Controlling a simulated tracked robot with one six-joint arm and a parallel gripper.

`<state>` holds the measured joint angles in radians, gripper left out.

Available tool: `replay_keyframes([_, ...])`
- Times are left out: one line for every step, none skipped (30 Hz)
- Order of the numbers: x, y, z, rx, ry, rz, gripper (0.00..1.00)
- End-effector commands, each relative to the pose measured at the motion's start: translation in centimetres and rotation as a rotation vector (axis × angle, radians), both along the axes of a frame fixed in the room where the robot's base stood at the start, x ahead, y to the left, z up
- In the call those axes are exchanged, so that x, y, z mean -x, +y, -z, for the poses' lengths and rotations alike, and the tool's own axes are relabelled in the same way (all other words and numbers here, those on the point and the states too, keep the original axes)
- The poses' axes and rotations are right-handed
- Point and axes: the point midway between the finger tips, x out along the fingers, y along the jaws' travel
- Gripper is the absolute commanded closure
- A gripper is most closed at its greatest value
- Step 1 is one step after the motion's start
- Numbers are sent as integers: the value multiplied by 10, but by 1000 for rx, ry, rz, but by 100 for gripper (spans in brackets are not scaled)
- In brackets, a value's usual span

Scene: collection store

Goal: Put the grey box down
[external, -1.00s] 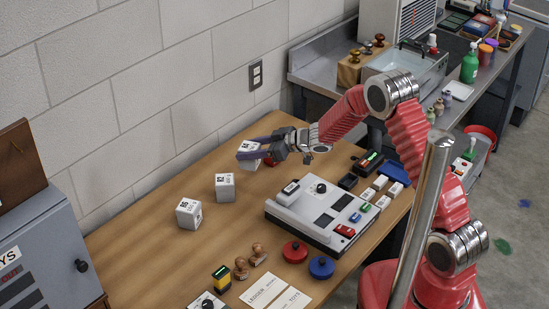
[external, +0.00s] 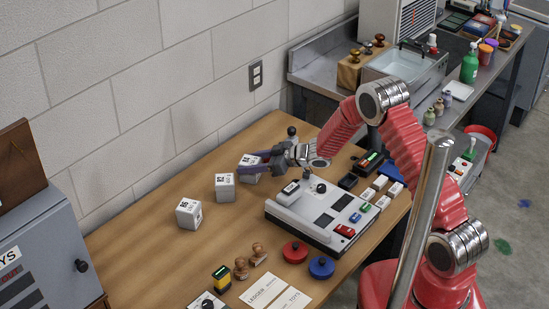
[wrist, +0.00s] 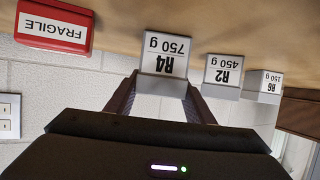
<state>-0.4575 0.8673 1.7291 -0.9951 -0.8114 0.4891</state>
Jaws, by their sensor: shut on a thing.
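The grey box (external: 250,171), a pale cube with a white label, is between the fingers of my gripper (external: 250,163) at the far left part of the wooden table. In the wrist view, which is upside down, the box (wrist: 166,52) reads "R4 750 g" and a dark finger lies on each side of it. My gripper is shut on it. The underside of the box is at or very near the table top; I cannot tell for sure whether it touches.
Box R2 (external: 225,187) and box R6 (external: 188,213) stand to its left, nearer the front, with small gaps. A red "FRAGILE" item (wrist: 55,27) is on the other side. A grey device (external: 318,215) stands to the right. The wall is close behind.

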Motion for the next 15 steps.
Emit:
replay_keyframes([-1,1,-2,-4,-4,-1,100])
replay_keyframes([-1,1,-2,-4,-4,0,100])
replay_keyframes([-1,1,-2,-4,-4,-1,100])
replay_keyframes([-1,1,-2,-4,-4,-1,100])
replay_keyframes([-1,1,-2,-4,-4,-1,100])
replay_keyframes([-1,1,-2,-4,-4,-1,100])
replay_keyframes([-1,1,-2,-3,-3,-1,100])
replay_keyframes([-1,1,-2,-3,-2,0,100])
replay_keyframes([-1,1,-1,-3,-2,0,100])
replay_keyframes([-1,1,0,-3,-2,0,100])
replay_keyframes([-1,1,1,-3,-2,0,100])
replay_keyframes([-1,1,1,-3,-2,0,100])
replay_keyframes([-1,1,2,-4,-2,0,100])
replay_keyframes([-1,1,3,-4,-2,0,100])
replay_keyframes([0,1,4,-3,-1,0,100])
